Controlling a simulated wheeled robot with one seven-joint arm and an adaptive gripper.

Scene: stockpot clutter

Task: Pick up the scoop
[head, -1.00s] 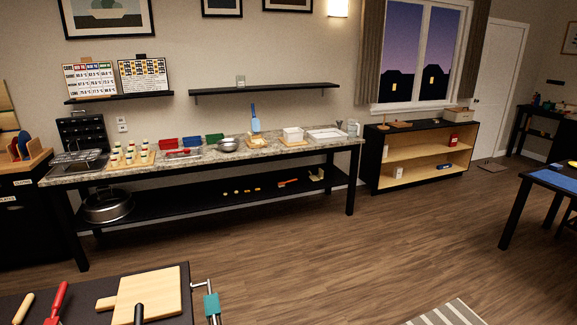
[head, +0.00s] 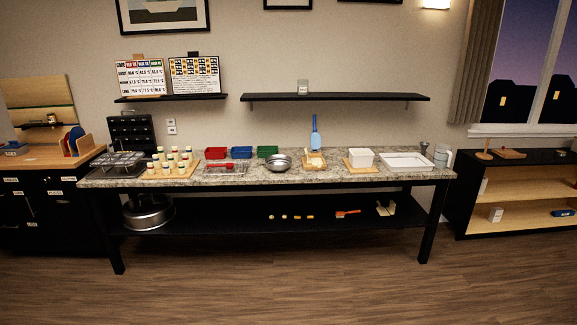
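An upright blue tool (head: 315,136) with a long handle and a broad lower part stands over a small wooden board (head: 313,165) on the granite-topped table. It looks like the scoop, but it is too small to be sure. A shallow clear tray (head: 226,170) to its left holds something with a red part, too small to make out. A silver bowl (head: 278,163) sits between the tray and the blue tool. My gripper is not in view.
The granite table (head: 222,182) also bears red (head: 216,153), blue (head: 241,152) and green (head: 267,151) bins, a board of several jars (head: 165,172), a white tub (head: 361,157) and a white tray (head: 406,161). The wooden floor (head: 290,280) in front is clear.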

